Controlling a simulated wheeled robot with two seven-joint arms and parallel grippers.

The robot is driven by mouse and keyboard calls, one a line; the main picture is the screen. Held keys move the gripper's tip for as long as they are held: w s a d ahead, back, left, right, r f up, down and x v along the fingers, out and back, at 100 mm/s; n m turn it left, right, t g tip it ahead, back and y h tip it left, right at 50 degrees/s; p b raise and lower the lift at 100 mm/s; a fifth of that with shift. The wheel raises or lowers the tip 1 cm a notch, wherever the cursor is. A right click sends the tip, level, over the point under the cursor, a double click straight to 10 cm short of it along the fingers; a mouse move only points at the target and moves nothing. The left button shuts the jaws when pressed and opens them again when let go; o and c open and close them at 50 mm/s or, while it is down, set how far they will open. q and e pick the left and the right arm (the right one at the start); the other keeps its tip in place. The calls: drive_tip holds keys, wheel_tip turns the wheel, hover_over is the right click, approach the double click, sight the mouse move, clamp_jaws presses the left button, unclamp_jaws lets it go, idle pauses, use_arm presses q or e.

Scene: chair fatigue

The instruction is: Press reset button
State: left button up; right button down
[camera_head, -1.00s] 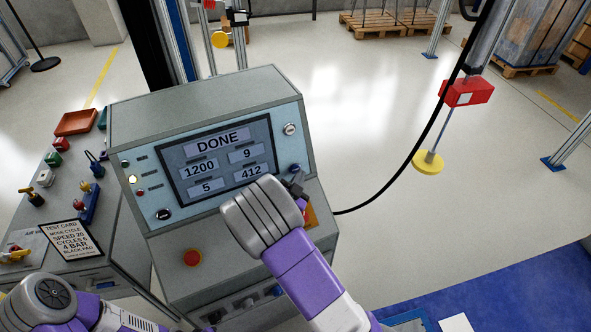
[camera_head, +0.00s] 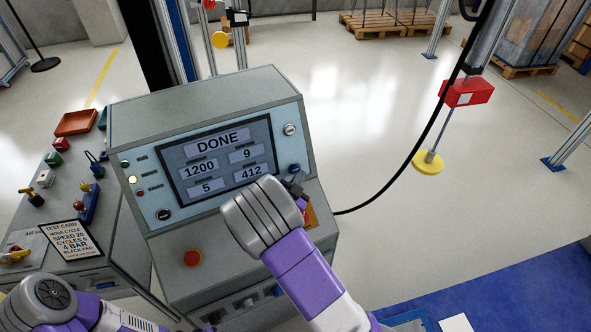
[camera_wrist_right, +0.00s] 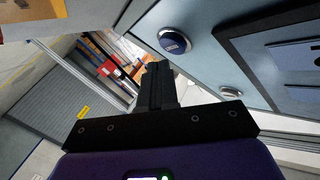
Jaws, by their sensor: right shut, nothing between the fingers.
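The grey control console (camera_head: 200,100) has a screen (camera_head: 218,160) reading DONE, 1200, 9, 5 and 412. A round blue button (camera_head: 295,169) is at the right of its front panel, below a silver round fitting (camera_head: 290,129). The blue button also shows in the right wrist view (camera_wrist_right: 174,42), with a label too small to read. My right gripper (camera_head: 298,184) is just below the blue button in the head view, partly hidden by my wrist. In the right wrist view its black fingers (camera_wrist_right: 157,72) are shut and empty, apart from the button. My left gripper is out of view.
A side bench (camera_head: 120,235) at left carries coloured buttons, valves and a test card (camera_head: 70,240). A black cable hangs right of the console, near a red box (camera_head: 466,92) with a yellow disc (camera_head: 428,162).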

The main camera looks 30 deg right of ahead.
drive_tip(key=shift+w, duration=0.1)
idle(0.7)
drive_tip(key=shift+w+f, duration=0.15)
drive_tip(key=shift+w, duration=0.15)
drive_tip(key=shift+w+b, duration=0.35)
idle(0.6)
idle(0.4)
drive_tip(key=shift+s, duration=0.75)
drive_tip(key=shift+s, duration=0.1)
drive_tip(key=s, duration=0.1)
drive_tip(key=s+r, duration=0.1)
drive_tip(key=s, duration=0.2)
drive_tip(key=shift+s+a+r+p, duration=0.1)
drive_tip(key=shift+s+r+p, duration=0.2)
drive_tip(key=shift+p, duration=0.1)
drive_tip(key=shift+f, duration=0.1)
idle(0.3)
